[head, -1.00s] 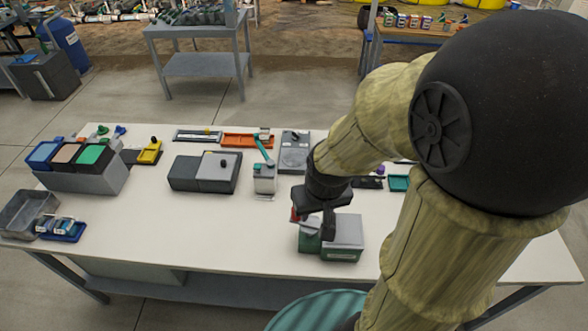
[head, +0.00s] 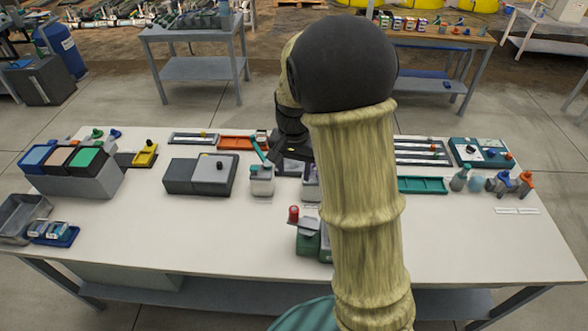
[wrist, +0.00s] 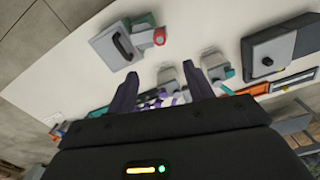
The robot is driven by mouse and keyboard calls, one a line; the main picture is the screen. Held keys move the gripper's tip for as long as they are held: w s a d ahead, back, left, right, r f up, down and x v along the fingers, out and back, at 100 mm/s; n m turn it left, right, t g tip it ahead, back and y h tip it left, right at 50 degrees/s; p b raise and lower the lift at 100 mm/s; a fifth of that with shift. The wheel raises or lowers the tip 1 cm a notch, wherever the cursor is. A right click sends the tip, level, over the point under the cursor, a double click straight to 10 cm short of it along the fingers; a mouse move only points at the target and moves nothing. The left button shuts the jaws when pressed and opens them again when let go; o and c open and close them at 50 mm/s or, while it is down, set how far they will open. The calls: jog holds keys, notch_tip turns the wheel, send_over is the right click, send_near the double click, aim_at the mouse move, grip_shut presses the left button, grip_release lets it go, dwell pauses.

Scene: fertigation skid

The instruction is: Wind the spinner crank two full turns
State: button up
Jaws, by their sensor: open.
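No part is clearly marked as the spinner crank. A green and grey unit (head: 307,243) with an upright red knob (head: 293,214) stands near the table's front, partly hidden behind my arm. In the wrist view its grey top with a black handle (wrist: 118,45) and the red knob (wrist: 160,38) show clear of my fingers. A dark and grey box (head: 200,175) has a small black knob (head: 220,165); this knob also shows in the wrist view (wrist: 267,62). My gripper (wrist: 163,88) is open, with nothing seen held.
A small grey unit with a teal lever (head: 261,182) stands left of my arm; a similar one is partly hidden. A grey bin (head: 75,184) with coloured lids is at left. A teal tray (head: 422,185) and small bottles are at right. The front right tabletop is clear.

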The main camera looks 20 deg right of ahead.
aim_at(294, 208)
notch_tip(294, 208, down, 17)
jog(key=p, duration=0.2)
jog(key=shift+f+p, duration=0.2)
jog(key=shift+p, duration=0.15)
dwell(0.4)
jog(key=c, duration=1)
jog(key=o, duration=0.3)
jog(key=shift+c, duration=0.7)
jog(key=shift+w, duration=0.1)
